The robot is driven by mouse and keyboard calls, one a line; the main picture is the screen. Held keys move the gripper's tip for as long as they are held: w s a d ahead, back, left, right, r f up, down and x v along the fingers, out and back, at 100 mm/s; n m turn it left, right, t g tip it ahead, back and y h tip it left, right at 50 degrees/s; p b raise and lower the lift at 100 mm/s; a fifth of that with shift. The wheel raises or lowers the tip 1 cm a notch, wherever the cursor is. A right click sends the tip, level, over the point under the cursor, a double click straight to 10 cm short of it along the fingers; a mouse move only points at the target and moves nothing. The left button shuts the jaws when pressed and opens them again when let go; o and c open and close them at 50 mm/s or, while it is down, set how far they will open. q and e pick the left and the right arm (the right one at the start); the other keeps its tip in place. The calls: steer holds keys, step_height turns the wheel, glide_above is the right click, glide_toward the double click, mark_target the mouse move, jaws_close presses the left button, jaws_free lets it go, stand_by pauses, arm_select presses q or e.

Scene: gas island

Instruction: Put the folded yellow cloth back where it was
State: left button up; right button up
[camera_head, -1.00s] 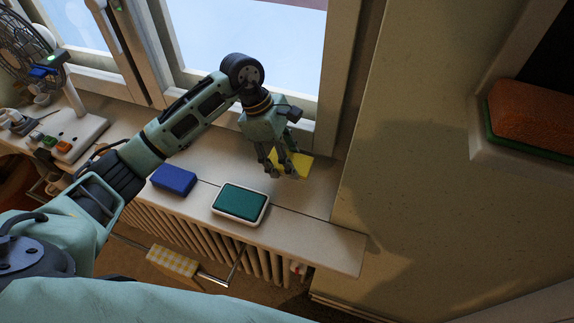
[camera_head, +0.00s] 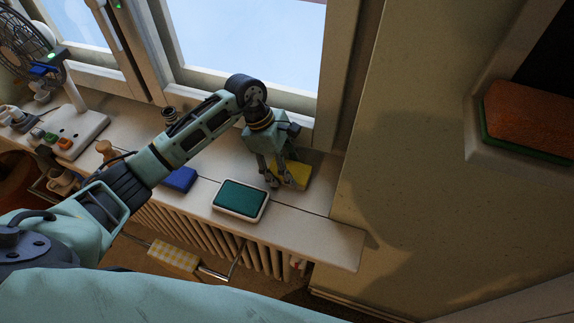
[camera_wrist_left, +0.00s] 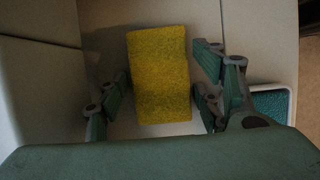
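A flat, rectangular yellow piece (camera_head: 297,174) lies on the window sill near the right wall. In the left wrist view it is a textured yellow rectangle (camera_wrist_left: 158,75) between the fingers. My left gripper (camera_head: 281,184) is over it, pointing down. In the wrist view its fingers (camera_wrist_left: 164,92) are apart, with a gap on both sides of the yellow piece. A yellow-and-white checked folded cloth (camera_head: 174,258) hangs over the rail in front of the radiator. My right gripper is in neither view.
A teal pad in a white tray (camera_head: 264,209) stands on the sill (camera_head: 320,238) left of the yellow piece. A blue block (camera_head: 182,179) is partly behind my arm. An orange-and-green sponge (camera_head: 528,118) sits in a wall recess at right. The sill's front right is clear.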

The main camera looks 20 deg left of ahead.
arm_select(q)
steer(key=shift+o, duration=0.6)
steer(key=shift+r, duration=0.15)
steer(key=b+v, duration=0.3)
steer(key=v, duration=0.9)
steer(key=shift+s, duration=0.1)
